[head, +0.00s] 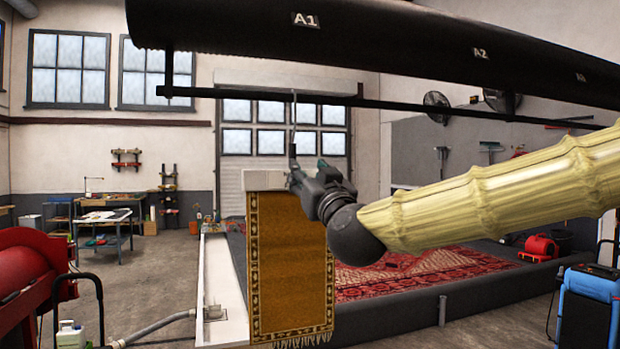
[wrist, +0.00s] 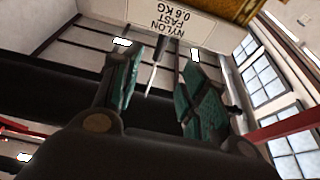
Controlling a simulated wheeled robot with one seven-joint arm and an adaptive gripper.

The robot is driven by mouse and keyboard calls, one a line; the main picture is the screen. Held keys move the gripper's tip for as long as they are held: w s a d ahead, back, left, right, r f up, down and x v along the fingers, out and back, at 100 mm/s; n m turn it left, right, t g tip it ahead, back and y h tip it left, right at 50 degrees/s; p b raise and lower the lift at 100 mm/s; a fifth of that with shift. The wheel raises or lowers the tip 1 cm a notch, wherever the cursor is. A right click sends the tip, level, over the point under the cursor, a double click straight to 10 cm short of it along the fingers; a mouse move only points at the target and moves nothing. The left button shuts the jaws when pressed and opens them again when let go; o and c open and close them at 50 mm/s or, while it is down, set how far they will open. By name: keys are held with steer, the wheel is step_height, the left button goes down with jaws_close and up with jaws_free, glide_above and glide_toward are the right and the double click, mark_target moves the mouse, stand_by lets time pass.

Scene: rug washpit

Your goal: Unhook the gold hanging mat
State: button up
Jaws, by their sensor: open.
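The gold mat (head: 288,265), with a dark patterned border and a fringed lower edge, hangs below a pale hanger block (head: 263,179). A thin hook (head: 294,125) rises from the hanger to the dark rail (head: 230,94). My gripper (head: 300,177) is at the hook's lower part, beside the hanger's right end. In the wrist view my gripper (wrist: 160,65) is open, and the thin hook shaft (wrist: 153,78) shows between its teal pads. Contact cannot be told.
A wide black beam (head: 380,40) marked A1 and A2 runs above the rail. A red patterned rug (head: 410,277) lies in the pit behind the mat. Red machinery (head: 30,275) stands at left and a blue machine (head: 590,300) at right.

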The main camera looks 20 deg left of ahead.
mark_target(293, 139)
steer(key=shift+p+x, duration=2.05)
steer(key=shift+x, duration=1.8)
steer(key=shift+p+x, duration=0.7)
steer(key=shift+x, duration=1.8)
steer(key=shift+f, duration=0.1)
jaws_close()
steer(key=shift+r+p, duration=0.9)
steer(key=shift+r, duration=1.35)
